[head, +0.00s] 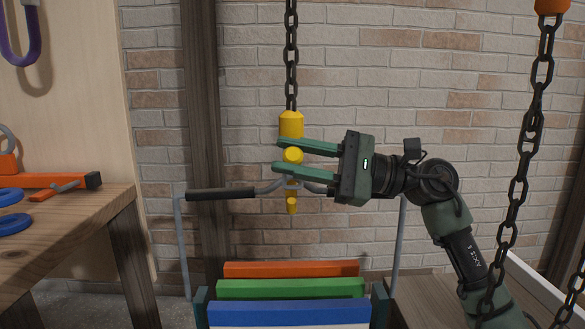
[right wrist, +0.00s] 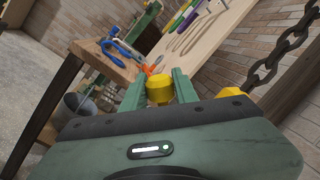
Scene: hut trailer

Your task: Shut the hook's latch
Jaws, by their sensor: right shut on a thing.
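The yellow hook (head: 291,124) hangs from a dark chain in the middle of the head view, its lower tip below the fingers. My right gripper (head: 278,155) comes in from the right, with one finger above and one below a round yellow part of the hook. It is shut on this part. In the right wrist view the yellow piece (right wrist: 159,88) shows between the two green fingers. The latch cannot be made out clearly; the fingers hide part of the hook. My left gripper is out of view.
A grey bail with a black grip (head: 220,194) passes at the hook's lower part; whether it sits inside the hook is unclear. Below are red, green and blue slabs (head: 290,312). A wooden bench (head: 75,222) stands left. Another chain (head: 520,180) hangs right. A brick wall (head: 440,80) is behind.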

